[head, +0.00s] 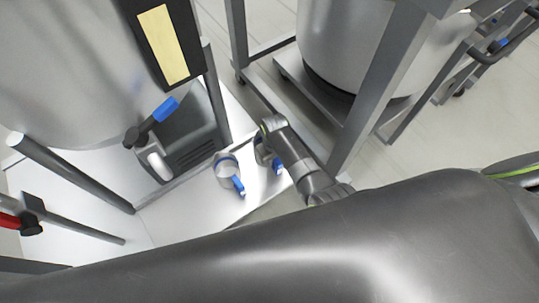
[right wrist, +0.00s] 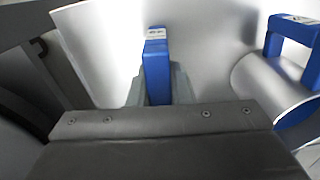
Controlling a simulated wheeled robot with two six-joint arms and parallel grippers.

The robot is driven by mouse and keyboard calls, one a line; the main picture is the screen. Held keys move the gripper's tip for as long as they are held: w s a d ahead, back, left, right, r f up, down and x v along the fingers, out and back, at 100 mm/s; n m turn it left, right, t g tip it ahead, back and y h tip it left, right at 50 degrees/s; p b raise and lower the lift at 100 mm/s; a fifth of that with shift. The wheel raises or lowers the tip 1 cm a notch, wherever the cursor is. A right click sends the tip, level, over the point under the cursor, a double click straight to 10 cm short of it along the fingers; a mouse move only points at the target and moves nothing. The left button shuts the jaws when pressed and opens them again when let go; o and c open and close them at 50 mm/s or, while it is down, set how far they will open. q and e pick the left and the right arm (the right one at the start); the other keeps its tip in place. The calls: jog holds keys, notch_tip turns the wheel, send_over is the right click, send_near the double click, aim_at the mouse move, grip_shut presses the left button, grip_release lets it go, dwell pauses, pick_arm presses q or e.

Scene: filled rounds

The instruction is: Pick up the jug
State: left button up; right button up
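Two metal jugs with blue handles stand on a white surface in the head view. One jug (head: 262,152) is at my right gripper (head: 272,160), partly hidden by it and the arm. The other jug (head: 226,168) stands just to its left, with its handle toward the bottom right. In the right wrist view, the blue handle (right wrist: 157,68) of the near jug is between the two grey fingers of my right gripper (right wrist: 158,90). The fingers look pressed against both sides of it. The other jug (right wrist: 268,85) shows at the right. My left gripper is not in view.
A large steel tank (head: 75,70) with a blue valve lever (head: 166,109) stands at the left, beside a grey motor housing (head: 190,135). A red-handled valve (head: 12,222) is at the far left. Another vessel (head: 340,45) in a metal frame stands behind on the tiled floor.

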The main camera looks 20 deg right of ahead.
grip_shut()
jog(key=shift+r, duration=0.15)
notch_tip(320, 180, up, 9)
jog(key=p, duration=0.3)
jog(key=shift+r, duration=0.1)
jog(key=shift+r+p, duration=0.5)
jog(key=shift+r, duration=0.1)
jog(key=shift+r+p, duration=0.7)
jog(key=shift+p, duration=0.35)
jog(key=shift+r+p, duration=0.45)
jog(key=shift+p, duration=0.3)
